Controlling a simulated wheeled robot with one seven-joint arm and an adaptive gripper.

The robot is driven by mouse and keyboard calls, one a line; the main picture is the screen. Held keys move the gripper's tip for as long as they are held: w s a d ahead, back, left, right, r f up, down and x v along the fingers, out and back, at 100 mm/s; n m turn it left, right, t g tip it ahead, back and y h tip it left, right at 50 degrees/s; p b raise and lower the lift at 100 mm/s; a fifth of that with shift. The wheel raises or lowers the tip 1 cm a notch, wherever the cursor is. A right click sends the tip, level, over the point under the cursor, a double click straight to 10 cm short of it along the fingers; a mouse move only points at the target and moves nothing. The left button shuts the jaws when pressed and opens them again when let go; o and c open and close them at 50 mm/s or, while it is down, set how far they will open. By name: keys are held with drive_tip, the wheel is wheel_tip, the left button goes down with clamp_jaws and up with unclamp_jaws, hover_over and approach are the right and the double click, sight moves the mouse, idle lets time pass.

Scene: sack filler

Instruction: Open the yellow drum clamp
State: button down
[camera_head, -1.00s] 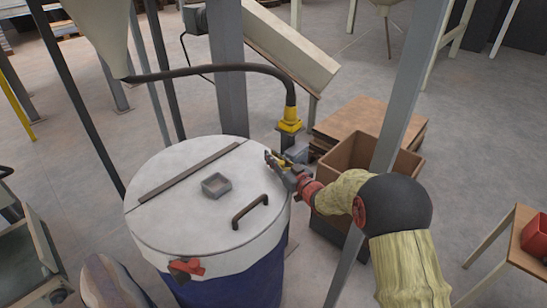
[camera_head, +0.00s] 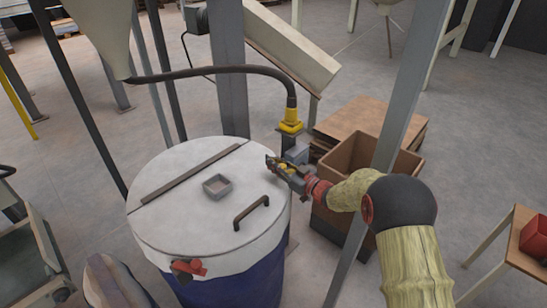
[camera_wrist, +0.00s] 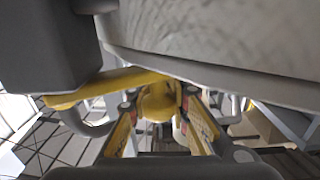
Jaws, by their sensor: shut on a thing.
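The yellow drum clamp (camera_wrist: 105,86) shows in the wrist view as a yellow bar running left from a rounded yellow part between my fingers. My gripper (camera_wrist: 160,113) is shut on this rounded part. In the head view my gripper (camera_head: 279,166) is at the right rim of the blue drum (camera_head: 240,282), whose pale lid (camera_head: 180,222) is on. The clamp is mostly hidden there by my fingers, so I cannot tell how far its lever is swung.
A red-handled part (camera_head: 188,267) is on the drum's front. A black lid handle (camera_head: 250,212) is left of my gripper. A yellow hose fitting (camera_head: 290,127) stands behind it. A brown box (camera_head: 350,160) and a grey post (camera_head: 398,110) are close to my arm.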

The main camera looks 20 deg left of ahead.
drive_tip(key=shift+s+d+n+g+y, duration=0.2)
drive_tip(key=shift+n+g+y, duration=0.15)
drive_tip(key=shift+g, duration=0.25)
drive_tip(key=c, duration=2)
unclamp_jaws()
drive_tip(key=o, duration=0.4)
drive_tip(key=shift+c, duration=0.2)
wheel_tip(320, 180, up, 10)
drive_tip(key=shift+c, duration=0.5)
